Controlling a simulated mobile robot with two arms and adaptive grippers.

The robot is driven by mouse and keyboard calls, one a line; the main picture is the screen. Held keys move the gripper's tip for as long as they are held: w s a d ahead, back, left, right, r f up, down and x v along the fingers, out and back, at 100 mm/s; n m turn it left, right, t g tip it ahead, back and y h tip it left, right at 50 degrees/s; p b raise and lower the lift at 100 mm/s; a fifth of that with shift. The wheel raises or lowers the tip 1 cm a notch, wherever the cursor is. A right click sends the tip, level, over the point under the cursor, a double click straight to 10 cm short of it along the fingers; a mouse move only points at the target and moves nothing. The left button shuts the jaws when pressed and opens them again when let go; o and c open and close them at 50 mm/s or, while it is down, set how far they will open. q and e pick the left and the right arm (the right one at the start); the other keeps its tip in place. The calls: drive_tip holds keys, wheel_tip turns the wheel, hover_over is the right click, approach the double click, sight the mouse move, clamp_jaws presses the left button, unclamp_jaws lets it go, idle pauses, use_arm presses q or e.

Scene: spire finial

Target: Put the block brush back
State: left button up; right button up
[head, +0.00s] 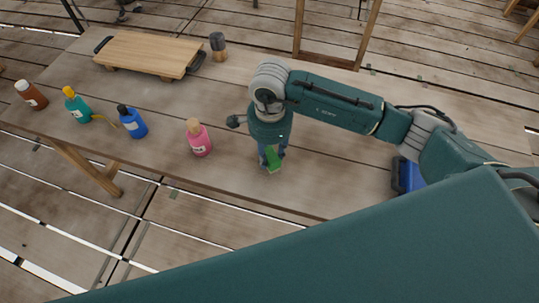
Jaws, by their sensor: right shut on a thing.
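My right gripper (271,153) points down over the front part of the wooden table, right of the pink bottle. It is shut on the block brush (273,161), which shows as a small green piece between the fingers. Much of the brush is hidden by the gripper, and I cannot tell whether it touches the table top. My left gripper is not in view.
The table (335,175) carries a pink bottle (199,139), a blue bottle (133,122), a teal bottle (77,107) and a brown bottle (31,95). A blue object (411,176) is partly hidden at right.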

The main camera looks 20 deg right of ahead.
sight(270, 153)
wheel_tip(270, 153, down, 2)
drive_tip(key=shift+f, duration=0.3)
drive_tip(key=o, duration=1.2)
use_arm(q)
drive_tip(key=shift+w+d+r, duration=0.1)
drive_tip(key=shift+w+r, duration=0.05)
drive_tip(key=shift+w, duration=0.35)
use_arm(e)
drive_tip(key=shift+r, duration=0.1)
drive_tip(key=shift+r+p, duration=0.25)
drive_tip(key=shift+p, duration=0.05)
drive_tip(key=shift+r+b, duration=0.3)
drive_tip(key=shift+b, duration=0.1)
use_arm(q)
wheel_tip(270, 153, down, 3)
drive_tip(key=b, duration=0.3)
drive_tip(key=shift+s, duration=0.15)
use_arm(e)
wheel_tip(270, 153, up, 11)
drive_tip(key=shift+s+r, duration=0.1)
drive_tip(key=shift+s, duration=0.05)
